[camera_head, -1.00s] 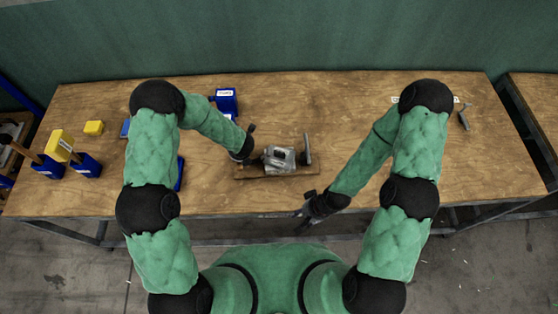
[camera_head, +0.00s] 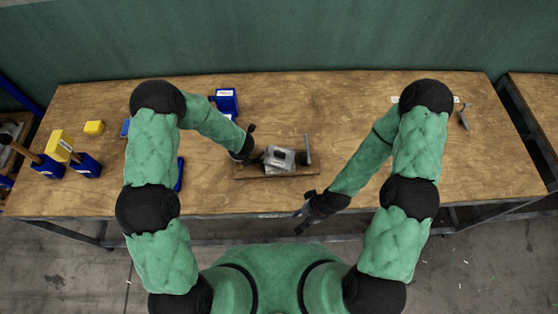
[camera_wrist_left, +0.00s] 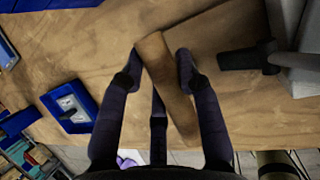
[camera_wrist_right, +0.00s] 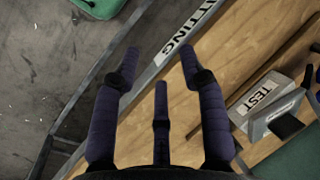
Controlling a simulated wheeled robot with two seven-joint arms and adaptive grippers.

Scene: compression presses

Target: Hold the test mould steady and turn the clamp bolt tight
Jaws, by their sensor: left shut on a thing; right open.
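The test mould (camera_head: 280,157), a grey block, sits on a narrow wooden board (camera_head: 277,171) near the table's front edge. Its white TEST label (camera_wrist_right: 258,93) shows in the right wrist view. A dark upright plate (camera_head: 308,148) stands at its right. In the left wrist view a dark bolt-like part (camera_wrist_left: 245,59) sticks out from the grey block (camera_wrist_left: 300,70); I cannot tell surely that it is the clamp bolt. My right gripper (camera_head: 303,218) is open and empty, low by the front edge.
Another blue bin (camera_head: 226,100) stands behind the mould. A small tool (camera_head: 464,117) lies far right. The table's right half (camera_head: 475,165) is mostly clear.

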